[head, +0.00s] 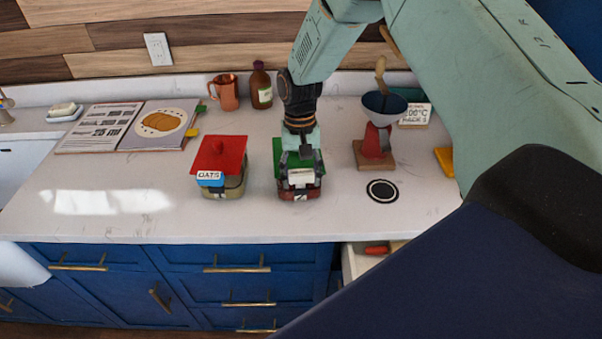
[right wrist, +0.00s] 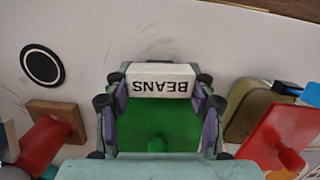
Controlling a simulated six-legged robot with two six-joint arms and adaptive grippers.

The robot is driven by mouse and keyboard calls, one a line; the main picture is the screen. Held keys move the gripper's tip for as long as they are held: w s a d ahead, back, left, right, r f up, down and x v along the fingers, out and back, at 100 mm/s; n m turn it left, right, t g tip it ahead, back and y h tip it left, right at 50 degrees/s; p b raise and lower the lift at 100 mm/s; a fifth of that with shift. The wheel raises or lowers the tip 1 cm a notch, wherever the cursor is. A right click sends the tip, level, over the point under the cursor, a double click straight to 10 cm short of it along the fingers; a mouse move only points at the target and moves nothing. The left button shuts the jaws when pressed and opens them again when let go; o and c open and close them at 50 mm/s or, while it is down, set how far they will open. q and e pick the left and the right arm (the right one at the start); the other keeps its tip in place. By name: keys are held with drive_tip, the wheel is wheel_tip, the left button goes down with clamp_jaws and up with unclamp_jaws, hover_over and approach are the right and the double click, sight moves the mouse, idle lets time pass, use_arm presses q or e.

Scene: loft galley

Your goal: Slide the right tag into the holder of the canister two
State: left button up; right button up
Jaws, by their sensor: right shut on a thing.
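The canister with the green lid (head: 289,160) stands on the counter, with reddish contents and a small dark-marked label low on its front. My right gripper (head: 301,172) is over its front, pointing down, shut on a white tag. The tag reads BEANS in the right wrist view (right wrist: 160,84), gripped at both ends. It is at the front edge of the green lid, which also shows in the right wrist view (right wrist: 158,130). The holder is hidden; I cannot tell whether the tag is in it. My left gripper is not in view.
A red mill (head: 374,140) on a wooden base stands on the right, behind a black-and-white disc (head: 382,190). A cookbook, copper mug and bottle are farther back.

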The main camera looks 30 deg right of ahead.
drive_tip(key=o, duration=1)
drive_tip(key=shift+o, duration=0.7)
drive_tip(key=o, duration=0.3)
drive_tip(key=shift+r, duration=0.1)
